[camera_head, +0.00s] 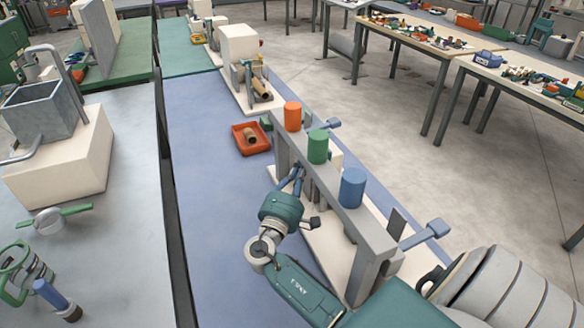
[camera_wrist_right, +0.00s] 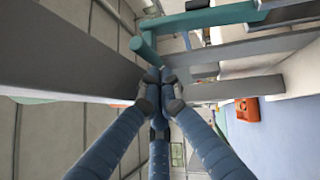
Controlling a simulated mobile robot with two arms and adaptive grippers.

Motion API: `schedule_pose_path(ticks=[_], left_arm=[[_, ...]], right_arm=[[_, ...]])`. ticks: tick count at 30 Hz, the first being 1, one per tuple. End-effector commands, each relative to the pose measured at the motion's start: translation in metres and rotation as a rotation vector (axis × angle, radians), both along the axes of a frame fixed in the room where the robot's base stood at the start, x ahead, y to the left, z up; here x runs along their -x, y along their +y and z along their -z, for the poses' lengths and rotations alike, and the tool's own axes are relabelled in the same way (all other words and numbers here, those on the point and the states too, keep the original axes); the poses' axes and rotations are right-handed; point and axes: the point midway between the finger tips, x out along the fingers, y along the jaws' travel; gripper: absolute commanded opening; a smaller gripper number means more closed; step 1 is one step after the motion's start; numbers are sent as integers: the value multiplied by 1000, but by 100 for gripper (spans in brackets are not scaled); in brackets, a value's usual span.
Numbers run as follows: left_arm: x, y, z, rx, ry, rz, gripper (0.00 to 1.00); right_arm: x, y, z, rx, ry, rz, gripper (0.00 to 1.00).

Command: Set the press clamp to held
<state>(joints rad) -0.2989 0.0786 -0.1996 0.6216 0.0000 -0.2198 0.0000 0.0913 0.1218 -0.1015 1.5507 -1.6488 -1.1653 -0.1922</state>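My right gripper (camera_head: 296,172) reaches in under the grey beam of a press-like frame (camera_head: 330,183) in the head view. In the right wrist view the blue fingers of my right gripper (camera_wrist_right: 160,86) come together at their grey tips. A teal lever (camera_wrist_right: 210,18) with a short rod (camera_wrist_right: 147,48) ends right at these tips; I cannot tell whether the rod is between them. The teal lever may be the press clamp; its setting cannot be read. In the head view the beam and my arm hide this spot. My left gripper is not in view.
Paddle-ended levers (camera_head: 436,228) stick out to the right. A red tray (camera_head: 251,138) holds a brown roll.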

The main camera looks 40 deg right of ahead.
Motion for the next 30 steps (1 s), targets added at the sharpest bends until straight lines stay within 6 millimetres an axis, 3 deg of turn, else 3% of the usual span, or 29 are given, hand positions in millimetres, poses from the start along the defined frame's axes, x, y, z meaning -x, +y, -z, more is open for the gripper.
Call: schedule_pose_path(ticks=[13,21,30], left_arm=[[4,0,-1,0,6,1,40],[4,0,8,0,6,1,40],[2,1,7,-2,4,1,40]], right_arm=[[2,-5,-1,1,0,-1,0],[12,-35,-12,1,-2,0,0],[12,-37,-15,0,-1,-1,0]])
